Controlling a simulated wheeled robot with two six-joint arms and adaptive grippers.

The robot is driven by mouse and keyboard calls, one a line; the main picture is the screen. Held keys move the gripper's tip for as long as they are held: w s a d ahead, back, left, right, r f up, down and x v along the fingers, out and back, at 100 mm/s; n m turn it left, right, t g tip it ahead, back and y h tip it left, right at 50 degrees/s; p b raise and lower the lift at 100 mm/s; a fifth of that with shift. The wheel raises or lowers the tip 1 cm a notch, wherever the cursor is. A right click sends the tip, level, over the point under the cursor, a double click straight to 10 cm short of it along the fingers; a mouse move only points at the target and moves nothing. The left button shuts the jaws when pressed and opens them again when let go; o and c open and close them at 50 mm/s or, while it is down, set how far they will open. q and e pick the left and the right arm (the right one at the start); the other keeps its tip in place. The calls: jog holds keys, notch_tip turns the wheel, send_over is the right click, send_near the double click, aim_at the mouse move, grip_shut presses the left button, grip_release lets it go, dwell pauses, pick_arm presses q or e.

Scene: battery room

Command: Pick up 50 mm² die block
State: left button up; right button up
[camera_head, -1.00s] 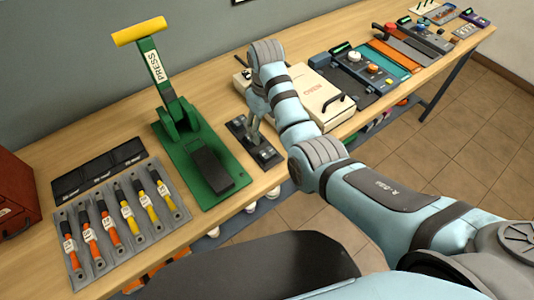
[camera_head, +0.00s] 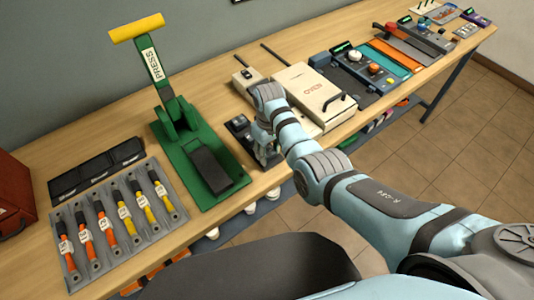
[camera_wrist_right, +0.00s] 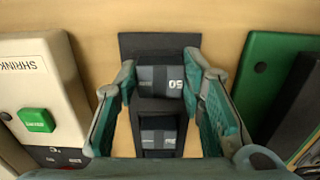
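The 50 mm² die block (camera_wrist_right: 160,80) is a dark block with a grey band and the number 50. It sits in the far place of a black die holder (camera_wrist_right: 160,45) in the right wrist view. A second, similar block (camera_wrist_right: 158,136) sits in the nearer place. My right gripper (camera_wrist_right: 160,72) is open, with one finger on each side of the 50 block; I cannot tell whether they touch it. In the head view my right gripper (camera_head: 264,150) is low over the holder (camera_head: 236,124) and hides part of it. My left gripper is not in view.
The green press (camera_head: 190,140) stands left of the holder. A cream heater box (camera_head: 247,80) and the oven (camera_head: 308,95) are behind and to the right. A grey mat with several cable lugs (camera_head: 150,228) lies at left.

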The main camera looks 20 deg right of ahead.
jog(key=c, duration=0.6)
grip_shut()
jog(key=shift+r, duration=0.15)
